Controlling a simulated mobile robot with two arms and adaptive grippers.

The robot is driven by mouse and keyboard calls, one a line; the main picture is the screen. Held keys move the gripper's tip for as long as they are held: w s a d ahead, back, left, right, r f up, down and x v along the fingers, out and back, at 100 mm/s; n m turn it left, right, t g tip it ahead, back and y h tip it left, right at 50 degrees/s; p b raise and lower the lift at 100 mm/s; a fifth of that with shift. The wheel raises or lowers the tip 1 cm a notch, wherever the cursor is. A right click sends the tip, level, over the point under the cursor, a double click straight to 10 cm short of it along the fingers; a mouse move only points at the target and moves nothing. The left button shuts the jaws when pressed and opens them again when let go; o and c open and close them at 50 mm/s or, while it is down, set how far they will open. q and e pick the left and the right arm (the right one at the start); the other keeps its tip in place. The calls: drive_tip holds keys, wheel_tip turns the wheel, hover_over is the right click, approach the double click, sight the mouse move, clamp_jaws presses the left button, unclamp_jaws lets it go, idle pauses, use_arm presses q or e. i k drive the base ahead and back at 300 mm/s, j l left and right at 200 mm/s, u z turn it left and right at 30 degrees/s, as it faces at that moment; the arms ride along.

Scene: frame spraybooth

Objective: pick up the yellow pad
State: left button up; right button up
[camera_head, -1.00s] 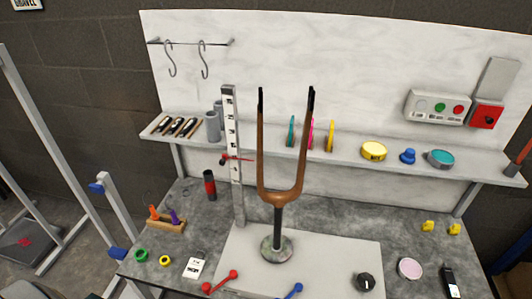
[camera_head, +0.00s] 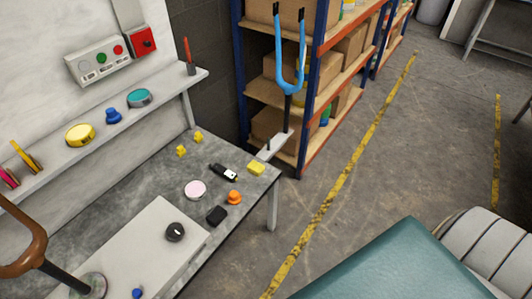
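A small yellow block (camera_head: 257,168) lies near the right end of the grey bench. I cannot tell for sure which one the task names. Neither of my grippers is in view.
A yellow tin (camera_head: 80,134), a blue knob-like piece (camera_head: 113,116) and a teal tin (camera_head: 139,98) sit on the shelf (camera_head: 60,158). Open floor (camera_head: 345,205) lies right.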

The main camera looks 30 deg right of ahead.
sight(257, 168)
drive_tip(key=z, duration=0.85)
drive_tip(key=i+l, duration=0.15)
